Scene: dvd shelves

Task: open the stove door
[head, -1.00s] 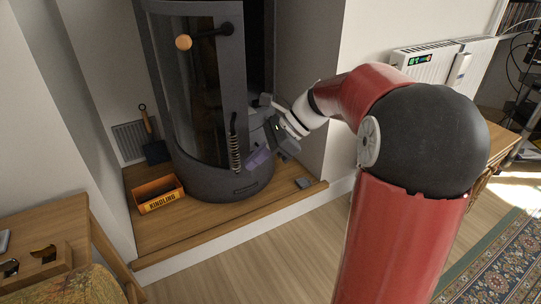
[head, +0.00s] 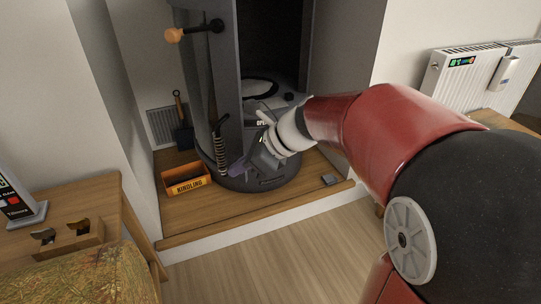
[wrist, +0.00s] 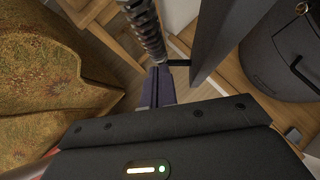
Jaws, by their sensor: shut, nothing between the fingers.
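The dark grey stove (head: 280,97) stands in the alcove. Its glass-panelled door (head: 226,75) is swung out to the left and seen almost edge-on, with the stove's inside showing to the right. A coiled metal handle (head: 221,146) hangs at the door's lower edge. My gripper (head: 238,170) is shut and empty, low beside this handle and in front of the stove. In the wrist view, my purple fingers (wrist: 158,86) are together just below the coiled handle (wrist: 148,30), next to the door's edge (wrist: 212,38). Whether they touch the door is unclear.
A kindling box (head: 186,183) and a small shovel (head: 182,127) stand left of the stove on the raised wooden hearth (head: 215,215). A wooden table (head: 95,205) and patterned chair (head: 85,268) are at the left. The floor (head: 290,245) in front is clear.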

